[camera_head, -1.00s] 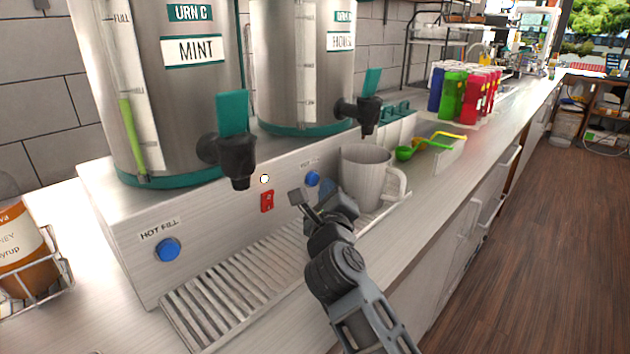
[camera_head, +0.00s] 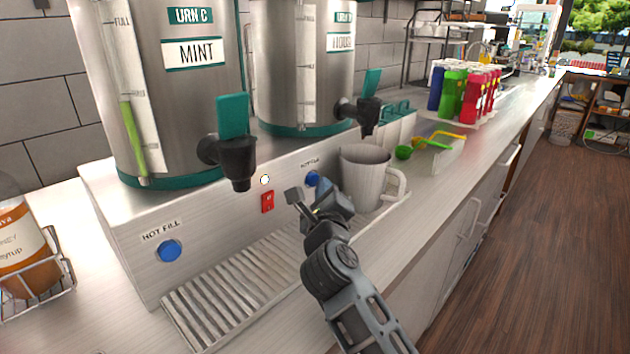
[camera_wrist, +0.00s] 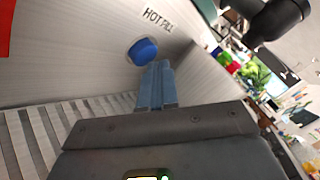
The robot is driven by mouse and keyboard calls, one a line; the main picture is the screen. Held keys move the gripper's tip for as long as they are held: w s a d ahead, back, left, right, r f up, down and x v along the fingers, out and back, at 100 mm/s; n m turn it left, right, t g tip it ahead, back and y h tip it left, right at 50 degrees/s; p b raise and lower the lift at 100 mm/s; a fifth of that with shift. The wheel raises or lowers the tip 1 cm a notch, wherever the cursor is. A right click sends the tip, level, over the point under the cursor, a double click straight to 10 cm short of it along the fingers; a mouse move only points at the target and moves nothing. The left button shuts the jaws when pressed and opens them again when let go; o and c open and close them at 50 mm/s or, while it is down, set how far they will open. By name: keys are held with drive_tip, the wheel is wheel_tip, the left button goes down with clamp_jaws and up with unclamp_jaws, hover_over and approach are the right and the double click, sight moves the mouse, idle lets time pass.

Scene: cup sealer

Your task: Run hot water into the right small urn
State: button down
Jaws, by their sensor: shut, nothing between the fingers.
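The right small urn (camera_head: 297,60), labelled HOUSE, is a steel cylinder with a teal base, a sight gauge and a black tap (camera_head: 362,110) with a teal lever. Its blue HOT FILL button (camera_head: 312,178) is on the white stand's front face; the wrist view shows the button (camera_wrist: 142,50) under its label. My gripper (camera_wrist: 160,66) is shut and empty. Its tips point at the button from just below and to its right in the wrist view; I cannot tell whether they touch. In the head view my gripper (camera_head: 324,187) is right beside the button, partly hidden by my own wrist.
The left urn (camera_head: 185,80), labelled URN C MINT, has its own blue button (camera_head: 168,250). A red switch (camera_head: 267,201) sits between the buttons. A pale mug (camera_head: 365,180) stands close to my gripper on the right, by the drip grate (camera_head: 225,295). Coloured bottles (camera_head: 465,92) stand farther back.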

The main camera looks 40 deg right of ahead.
drive_tip(key=shift+w, duration=0.55)
idle(1.8)
drive_tip(key=shift+s, duration=0.1)
idle(1.1)
drive_tip(key=shift+s+p, duration=0.85)
drive_tip(key=shift+s, duration=0.1)
drive_tip(key=shift+s, duration=0.1)
drive_tip(key=shift+s+r+p, duration=0.1)
drive_tip(key=shift+s+p, duration=0.6)
drive_tip(key=shift+s, duration=0.35)
drive_tip(key=shift+s+d+p, duration=0.1)
drive_tip(key=shift+s+p, duration=0.4)
drive_tip(key=shift+s, duration=0.85)
